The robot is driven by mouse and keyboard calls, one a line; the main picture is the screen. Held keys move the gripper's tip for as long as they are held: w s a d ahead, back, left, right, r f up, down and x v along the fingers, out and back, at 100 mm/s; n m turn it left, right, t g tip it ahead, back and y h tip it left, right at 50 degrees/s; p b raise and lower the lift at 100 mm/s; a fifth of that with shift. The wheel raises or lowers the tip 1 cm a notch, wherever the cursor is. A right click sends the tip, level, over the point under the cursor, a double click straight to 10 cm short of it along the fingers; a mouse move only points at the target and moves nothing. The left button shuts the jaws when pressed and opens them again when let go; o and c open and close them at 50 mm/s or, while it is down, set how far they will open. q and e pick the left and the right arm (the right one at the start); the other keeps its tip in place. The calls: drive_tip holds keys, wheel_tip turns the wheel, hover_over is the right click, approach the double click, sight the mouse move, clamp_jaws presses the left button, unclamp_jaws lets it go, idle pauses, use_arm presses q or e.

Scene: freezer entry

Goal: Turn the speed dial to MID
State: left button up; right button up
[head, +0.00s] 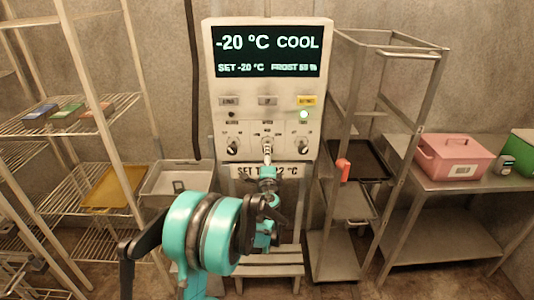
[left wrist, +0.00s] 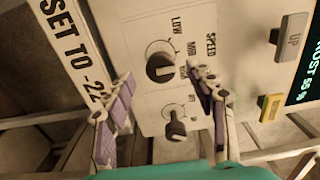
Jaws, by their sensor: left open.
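The speed dial (left wrist: 160,68) is a round dark knob on a pale panel, under the word SPEED, with LOW and MID beside it in the left wrist view. Its exact pointer setting is not clear to me. My left gripper (left wrist: 161,76) is open, with its purple-padded fingers on either side of the dial and no clear contact. In the head view, my left gripper (head: 267,158) is at the middle dial of the control panel (head: 218,120) and partly covers it. My right gripper is not in view.
Another dial (head: 233,146) is left of the speed dial and one (head: 301,146) is right of it. The display (head: 267,52) reads -20 °C COOL. A wire shelf (head: 70,115) stands left; a metal rack (head: 340,100) and a table with a pink box (head: 453,155) stand right.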

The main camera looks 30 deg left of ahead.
use_arm(q)
drive_tip(key=v, duration=0.7)
drive_tip(key=shift+s+d, duration=0.2)
drive_tip(key=shift+s, duration=0.1)
drive_tip(key=s+d+f+n+g+h, duration=0.2)
drive_tip(key=s+d+n+h, duration=0.1)
drive_tip(key=s+d, duration=0.4)
drive_tip(key=s+d+f+n+g+h, duration=0.3)
drive_tip(key=s+d+n, duration=0.2)
drive_tip(key=s, duration=0.6)
drive_tip(key=s+d+f+n+g+h, duration=0.2)
drive_tip(key=s+d+n+g+h, duration=0.1)
drive_tip(key=s+d, duration=0.6)
drive_tip(key=shift+s+f+n, duration=0.25)
drive_tip(key=shift+s+n, duration=0.15)
drive_tip(key=shift+s, duration=0.05)
drive_tip(key=shift+d, duration=0.1)
